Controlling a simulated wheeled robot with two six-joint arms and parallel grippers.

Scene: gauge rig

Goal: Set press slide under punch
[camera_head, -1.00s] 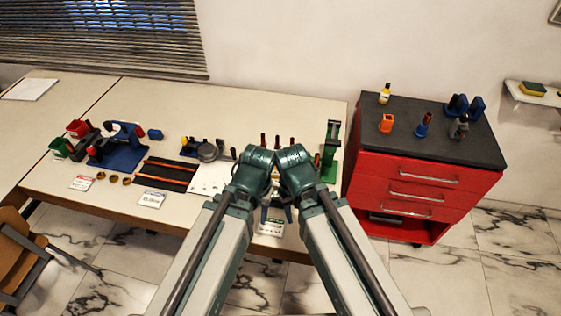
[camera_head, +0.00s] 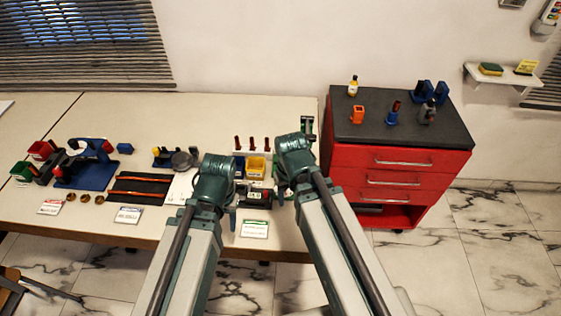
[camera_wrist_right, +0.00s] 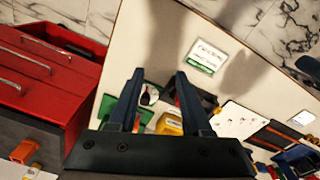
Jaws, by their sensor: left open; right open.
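The green press (camera_head: 308,125) stands at the right end of the table in the head view, mostly hidden behind my right arm. In the right wrist view, a green base (camera_wrist_right: 107,106) shows beside and between the fingers, with a small round white and red part (camera_wrist_right: 149,95) between them. I cannot tell the slide or the punch apart there. My right gripper (camera_wrist_right: 157,76) is open and empty above this base. My left gripper (camera_head: 240,195) is low over the table's front part, left of the press; its fingers are largely hidden by its wrist.
A yellow bin (camera_head: 256,168) and several upright red-brown pegs (camera_head: 252,143) stand behind the grippers. A white and green card (camera_head: 254,229) lies at the table's front edge. A black mat (camera_head: 140,188) and blue fixture (camera_head: 87,170) are left. A red cabinet (camera_head: 345,160) stands close right.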

